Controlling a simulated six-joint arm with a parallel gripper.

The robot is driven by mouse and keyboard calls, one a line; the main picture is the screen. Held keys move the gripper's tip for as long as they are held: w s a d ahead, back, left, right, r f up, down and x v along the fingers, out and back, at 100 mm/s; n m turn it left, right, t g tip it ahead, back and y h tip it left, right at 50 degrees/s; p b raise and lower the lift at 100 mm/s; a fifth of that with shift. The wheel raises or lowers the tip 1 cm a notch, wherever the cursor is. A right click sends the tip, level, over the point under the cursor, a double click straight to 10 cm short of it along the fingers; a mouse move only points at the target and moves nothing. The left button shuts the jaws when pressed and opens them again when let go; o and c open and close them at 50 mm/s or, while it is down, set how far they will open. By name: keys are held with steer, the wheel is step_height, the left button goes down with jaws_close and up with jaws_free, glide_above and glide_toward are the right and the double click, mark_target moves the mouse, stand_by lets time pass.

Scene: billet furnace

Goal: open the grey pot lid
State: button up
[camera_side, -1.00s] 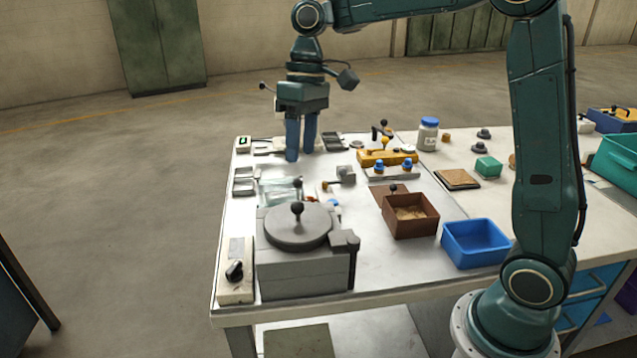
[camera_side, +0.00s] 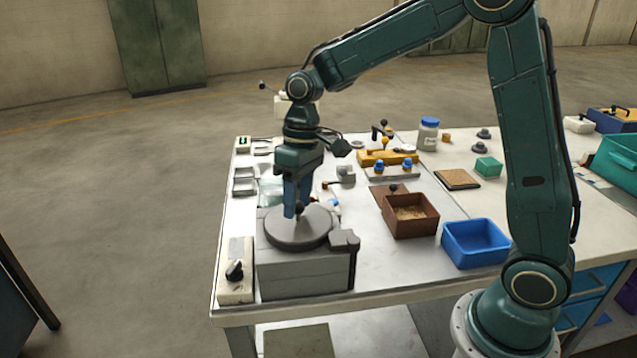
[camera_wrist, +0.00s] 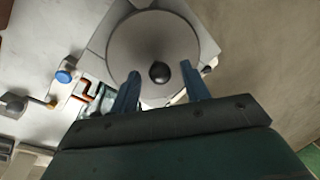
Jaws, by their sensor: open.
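The grey pot (camera_side: 305,277) is a square block at the front left of the table. Its round grey lid (camera_side: 299,231) lies flat on top and looks closed. Contact cannot be told.
A switch box with a black knob (camera_side: 235,270) stands left of the pot. A brown bin (camera_side: 411,228) and a blue bin (camera_side: 476,262) stand to its right. Yellow and blue-knobbed fixtures (camera_side: 386,158) lie behind. Some bare table shows between pot and bins.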

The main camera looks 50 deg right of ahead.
mark_target(307, 213)
steer(key=shift+c, duration=0.3)
jaws_close()
steer(key=shift+d, duration=0.1)
steer(key=shift+s+d+m+t, duration=0.1)
steer(key=shift+d+m+t, duration=0.2)
steer(key=shift+d+m, duration=1.35)
steer(key=s+d+m+t+h, duration=0.1)
steer(key=s+d+m, duration=0.5)
steer(key=d+m, duration=0.2)
steer(key=shift+s+d+m+t, duration=0.15)
steer(key=shift+s+m+t, duration=0.2)
steer(key=shift+m, duration=1)
steer(key=shift+w, duration=0.1)
